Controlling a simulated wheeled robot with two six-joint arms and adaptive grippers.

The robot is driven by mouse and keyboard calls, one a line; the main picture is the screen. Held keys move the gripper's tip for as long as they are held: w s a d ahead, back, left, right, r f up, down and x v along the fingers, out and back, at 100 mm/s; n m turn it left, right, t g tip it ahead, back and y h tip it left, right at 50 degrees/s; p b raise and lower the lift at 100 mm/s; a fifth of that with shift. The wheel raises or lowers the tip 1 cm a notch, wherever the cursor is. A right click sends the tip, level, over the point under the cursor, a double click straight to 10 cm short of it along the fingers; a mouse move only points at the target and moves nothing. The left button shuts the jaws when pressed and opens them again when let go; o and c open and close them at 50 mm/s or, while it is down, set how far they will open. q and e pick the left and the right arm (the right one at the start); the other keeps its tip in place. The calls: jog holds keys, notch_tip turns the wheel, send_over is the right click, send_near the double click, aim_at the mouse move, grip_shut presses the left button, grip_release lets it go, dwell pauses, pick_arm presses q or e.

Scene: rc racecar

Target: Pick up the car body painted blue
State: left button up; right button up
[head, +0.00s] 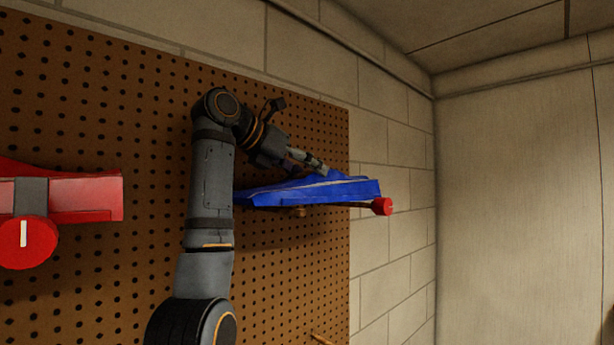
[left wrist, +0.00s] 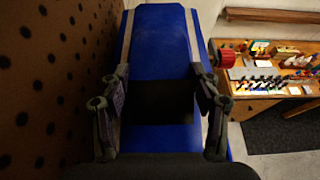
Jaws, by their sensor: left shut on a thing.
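The blue car body (head: 325,190) is by the pegboard in the head view, lying roughly level over a peg with a red end cap (head: 382,206). My left gripper (head: 318,166) comes down on it from above and is shut on it. In the left wrist view the blue car body (left wrist: 160,50) runs away between the two fingers of my left gripper (left wrist: 160,105), one finger at each side. A black patch shows on its surface. Whether the body still touches the peg is unclear. My right gripper is not in view.
The brown pegboard (head: 285,260) stands close behind my left arm. A red piece (head: 85,195) hangs at the far left with a red round cap. In the left wrist view a wooden workbench (left wrist: 265,105) with tools stands at the right. Space right of the pegboard is free.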

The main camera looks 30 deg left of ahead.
pick_arm(q)
jog(key=shift+r, duration=0.45)
jog(key=s+d+r+b, duration=0.1)
jog(key=s+d+r, duration=0.5)
jog(key=d+r, duration=0.5)
jog(key=shift+s+d+r+b, duration=0.2)
jog(key=shift+d+b, duration=0.1)
jog(key=shift+d, duration=0.35)
